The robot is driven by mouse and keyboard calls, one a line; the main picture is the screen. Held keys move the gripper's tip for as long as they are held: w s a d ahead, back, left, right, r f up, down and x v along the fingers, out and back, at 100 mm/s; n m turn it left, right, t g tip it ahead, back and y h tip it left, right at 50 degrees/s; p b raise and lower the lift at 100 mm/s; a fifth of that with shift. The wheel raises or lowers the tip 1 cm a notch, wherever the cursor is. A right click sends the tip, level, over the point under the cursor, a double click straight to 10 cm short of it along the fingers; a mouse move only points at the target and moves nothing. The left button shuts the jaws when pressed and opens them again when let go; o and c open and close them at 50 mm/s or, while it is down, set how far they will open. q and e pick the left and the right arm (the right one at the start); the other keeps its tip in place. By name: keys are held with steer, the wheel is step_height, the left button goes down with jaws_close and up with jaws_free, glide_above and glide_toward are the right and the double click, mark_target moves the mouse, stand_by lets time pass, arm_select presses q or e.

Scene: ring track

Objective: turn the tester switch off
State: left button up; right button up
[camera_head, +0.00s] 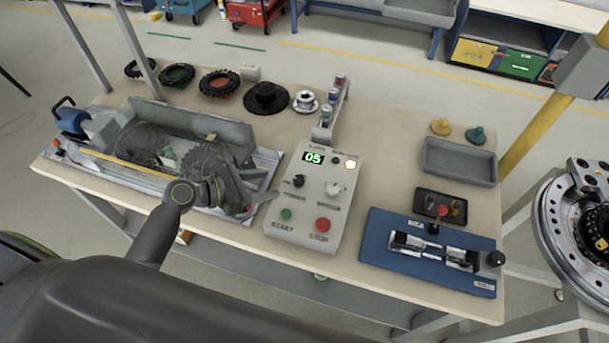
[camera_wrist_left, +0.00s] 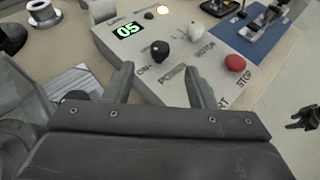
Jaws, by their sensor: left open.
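The tester is a pale box (camera_head: 340,158) on the bench with a lit green "05" display (camera_head: 314,157). Its black power knob (camera_head: 298,181) stands left of a grey motor knob (camera_head: 333,188). My left gripper (camera_head: 268,188) is open at the box's left side. In the left wrist view, the fingers (camera_wrist_left: 160,76) point toward the black knob (camera_wrist_left: 160,49), which shows just beyond and between the tips, apart from them. The red stop button (camera_wrist_left: 235,63) is right of the fingers. The green start button (camera_head: 286,214) is hidden there.
A lamp (camera_head: 350,164) glows on the box. A grey machine (camera_head: 180,150) stands left, partly behind my arm. A blue fixture (camera_head: 380,250) lies right. A dark shape (camera_wrist_left: 305,118) at the left wrist view's right edge may be my right gripper.

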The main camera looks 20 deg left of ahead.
mark_target(298, 179)
arm_select(q)
steer(key=p+x, duration=0.1)
steer(key=x, duration=1.1)
steer(key=c, duration=1)
